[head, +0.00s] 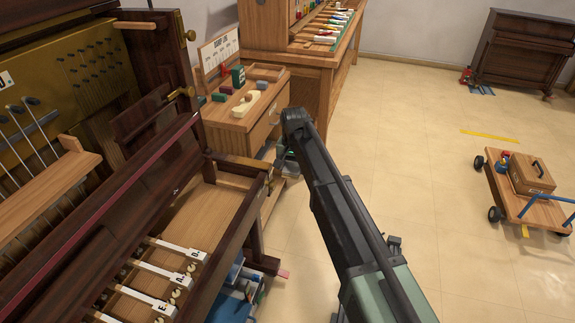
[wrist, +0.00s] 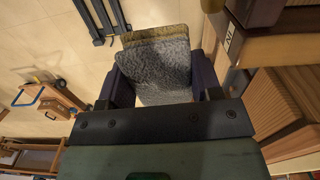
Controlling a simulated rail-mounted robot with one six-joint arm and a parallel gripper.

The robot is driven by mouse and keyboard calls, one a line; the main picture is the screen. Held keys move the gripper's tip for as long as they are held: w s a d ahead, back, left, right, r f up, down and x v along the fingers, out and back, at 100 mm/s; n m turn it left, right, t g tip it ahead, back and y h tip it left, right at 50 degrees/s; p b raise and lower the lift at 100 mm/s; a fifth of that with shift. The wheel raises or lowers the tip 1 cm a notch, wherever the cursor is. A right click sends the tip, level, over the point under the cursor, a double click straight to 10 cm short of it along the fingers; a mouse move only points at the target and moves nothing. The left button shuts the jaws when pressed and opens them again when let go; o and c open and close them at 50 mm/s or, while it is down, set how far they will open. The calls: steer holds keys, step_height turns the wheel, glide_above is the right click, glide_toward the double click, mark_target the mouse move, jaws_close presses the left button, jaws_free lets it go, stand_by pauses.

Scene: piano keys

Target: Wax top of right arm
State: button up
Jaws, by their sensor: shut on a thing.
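My gripper (wrist: 160,85) is shut on a grey, fuzzy pad (wrist: 160,70) with a tan strip along its far edge. The dark jaws stand on either side of it in the wrist view. In the head view my arm ends beside the right end of the open piano, and the jaws and pad are mostly hidden there. The piano's right arm (head: 248,212) looks like the dark wooden side piece at the right of the key bed. I cannot tell whether the pad touches it.
Several white keys (head: 165,275) lie in the open key bed. A small wooden cabinet (head: 235,130) with blocks on top stands behind. A longer bench (head: 310,62) is beyond it. A wheeled cart (head: 535,205) with a wooden box stands on the right.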

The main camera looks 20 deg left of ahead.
steer(key=shift+r, duration=0.1)
step_height(320, 180, up, 6)
steer(key=p, duration=0.6)
step_height(320, 180, up, 3)
steer(key=p, duration=0.3)
steer(key=shift+r, duration=0.1)
steer(key=shift+f, duration=0.2)
